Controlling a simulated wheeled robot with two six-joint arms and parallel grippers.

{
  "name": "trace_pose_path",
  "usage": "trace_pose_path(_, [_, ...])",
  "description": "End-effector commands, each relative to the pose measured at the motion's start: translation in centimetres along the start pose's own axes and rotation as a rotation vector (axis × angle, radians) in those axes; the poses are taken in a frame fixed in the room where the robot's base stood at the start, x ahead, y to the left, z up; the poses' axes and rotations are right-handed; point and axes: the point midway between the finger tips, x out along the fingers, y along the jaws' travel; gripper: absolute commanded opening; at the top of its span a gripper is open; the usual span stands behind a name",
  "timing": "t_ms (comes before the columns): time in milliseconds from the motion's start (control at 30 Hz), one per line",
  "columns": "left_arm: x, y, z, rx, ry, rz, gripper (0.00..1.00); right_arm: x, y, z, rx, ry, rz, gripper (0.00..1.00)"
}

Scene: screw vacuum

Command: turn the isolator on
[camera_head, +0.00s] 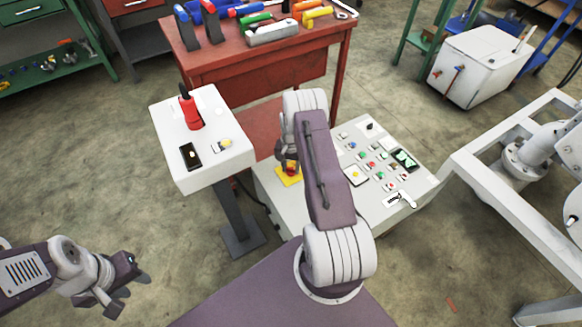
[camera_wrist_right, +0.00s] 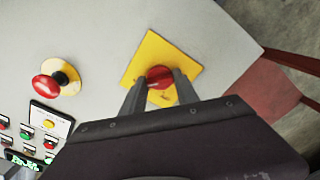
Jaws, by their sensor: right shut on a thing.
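The isolator is a red knob (camera_wrist_right: 159,76) on a square yellow plate (camera_wrist_right: 150,52), set in the grey top of the control console (camera_head: 272,190). In the head view only part of the yellow plate (camera_head: 286,180) shows beside my right arm. My right gripper (camera_wrist_right: 160,86) is over the plate, with its two fingers on either side of the red knob, shut on it. The lower part of the plate is hidden behind the gripper. My left gripper (camera_head: 128,289) is at the lower left, away from the console, with its fingers apart and empty.
A red mushroom button (camera_wrist_right: 46,88) sits on the console near the isolator. Small buttons and a screen (camera_head: 404,159) are further right. A white pedestal box (camera_head: 205,160) with a red handle (camera_head: 191,112) stands left. A red workbench (camera_head: 240,65) with tools is behind.

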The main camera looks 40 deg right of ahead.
Motion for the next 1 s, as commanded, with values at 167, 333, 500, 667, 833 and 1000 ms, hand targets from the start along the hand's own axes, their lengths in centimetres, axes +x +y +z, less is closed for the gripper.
trace_pose_path(167, [-0.06,0.00,0.00,0.000,0.000,0.000,0.36,-0.02,-0.01,-0.03,0.029,0.001,0.000,0.00])
trace_pose_path(333, [-0.07,0.00,-0.01,0.000,0.000,0.000,0.36,-0.02,-0.01,-0.03,0.037,0.001,0.000,0.00])
trace_pose_path(500, [-0.06,0.00,-0.01,0.000,0.000,0.000,0.36,-0.01,-0.01,-0.03,0.038,0.001,-0.001,0.00])
trace_pose_path(667, [-0.06,0.00,0.00,0.000,0.000,0.000,0.36,-0.01,-0.01,-0.03,0.037,0.001,-0.001,0.50])
trace_pose_path(833, [-0.06,0.00,0.00,0.000,0.000,0.000,0.36,-0.01,-0.01,-0.02,0.036,0.001,0.000,0.58])
trace_pose_path(1000, [-0.14,0.00,-0.01,0.000,0.000,0.000,0.36,-0.18,-0.01,-0.03,0.035,0.001,0.000,0.58])
